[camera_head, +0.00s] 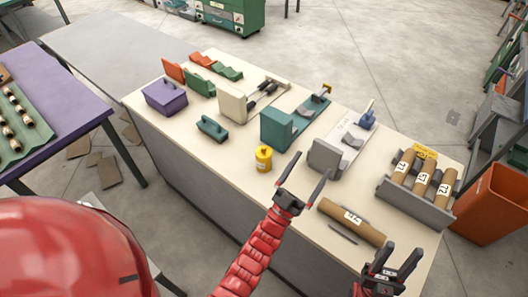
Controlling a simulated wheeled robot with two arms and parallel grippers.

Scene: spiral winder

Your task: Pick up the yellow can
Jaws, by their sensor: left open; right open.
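A yellow can (264,159) stands upright on the cream workbench (240,196), near its front edge. My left gripper (305,171) is open and empty, its two fingers spread, to the right of the can and apart from it. My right gripper (397,256) is open and empty at the lower right, past the brown tube and far from the can. Nothing hides the can.
A brown tube (351,222) lies between my grippers, with a thin dark tool (343,234) beside it. A teal machine (287,126) and a grey machine (336,148) stand behind the can. A grey tray (410,206) holds brown tubes.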

